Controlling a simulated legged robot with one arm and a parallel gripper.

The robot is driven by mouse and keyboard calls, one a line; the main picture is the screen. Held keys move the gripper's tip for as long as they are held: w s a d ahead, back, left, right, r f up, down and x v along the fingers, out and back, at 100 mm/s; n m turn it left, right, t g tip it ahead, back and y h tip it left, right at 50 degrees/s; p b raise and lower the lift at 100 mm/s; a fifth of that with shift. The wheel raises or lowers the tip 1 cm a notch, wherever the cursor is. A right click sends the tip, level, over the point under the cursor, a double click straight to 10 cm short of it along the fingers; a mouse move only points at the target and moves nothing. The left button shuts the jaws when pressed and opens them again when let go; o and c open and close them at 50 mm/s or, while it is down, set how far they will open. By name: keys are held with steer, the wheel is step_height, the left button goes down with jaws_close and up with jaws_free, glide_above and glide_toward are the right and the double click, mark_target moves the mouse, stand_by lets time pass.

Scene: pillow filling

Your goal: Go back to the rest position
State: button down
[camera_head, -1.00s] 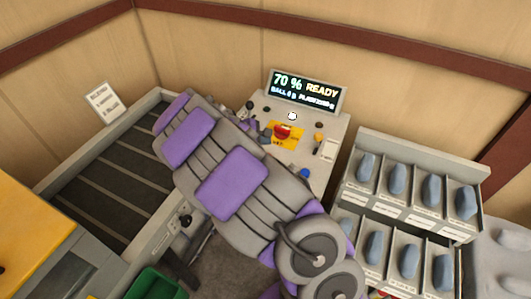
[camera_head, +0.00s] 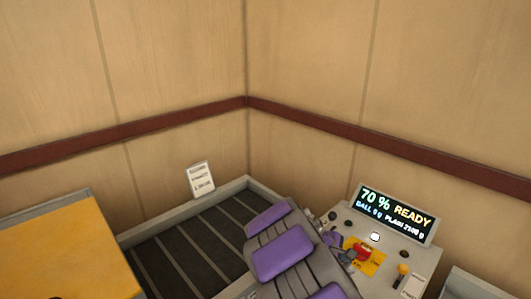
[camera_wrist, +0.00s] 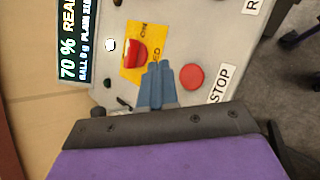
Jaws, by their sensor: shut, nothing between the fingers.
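My gripper shows in the wrist view (camera_wrist: 157,85) with its blue-grey fingers together and nothing between them. It is over the control panel (camera_wrist: 195,30), close to a red switch on a yellow plate (camera_wrist: 134,54) and a round red button (camera_wrist: 192,76) beside a "STOP" label. Whether the fingertips touch the panel I cannot tell. In the head view my purple and grey arm reaches over the panel from the bottom, beside the red switch (camera_head: 361,250). The display (camera_head: 395,214) reads "70 % READY".
A dark slatted conveyor (camera_head: 190,250) with a pale rim lies left of my arm. A yellow-topped unit (camera_head: 65,255) stands at the left. Wooden walls meet behind, with a white notice (camera_head: 200,179) above the conveyor. A grey rack edge (camera_head: 475,285) shows at lower right.

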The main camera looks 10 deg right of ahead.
steer(key=s+r+m+g+y+b, duration=0.1)
steer(key=s+r+m, duration=0.1)
steer(key=s, duration=0.3)
steer(key=s+a+r+m+g+y, duration=0.1)
steer(key=s+r+m, duration=0.2)
steer(key=s, duration=0.3)
steer(key=s+r+m+g+y+b, duration=0.1)
steer(key=s+r+m, duration=0.1)
steer(key=s, duration=0.3)
steer(key=s+a+m+y+b, duration=0.1)
steer(key=s+a+m+y, duration=0.1)
steer(key=s+a, duration=0.5)
steer(key=s+a+f+m+y+b, duration=0.1)
steer(key=s+a+y, duration=0.3)
steer(key=s, duration=1.1)
steer(key=a+m, duration=0.1)
steer(key=a, duration=0.2)
steer(key=shift+s+a+g, duration=0.25)
steer(key=shift+a+g, duration=0.15)
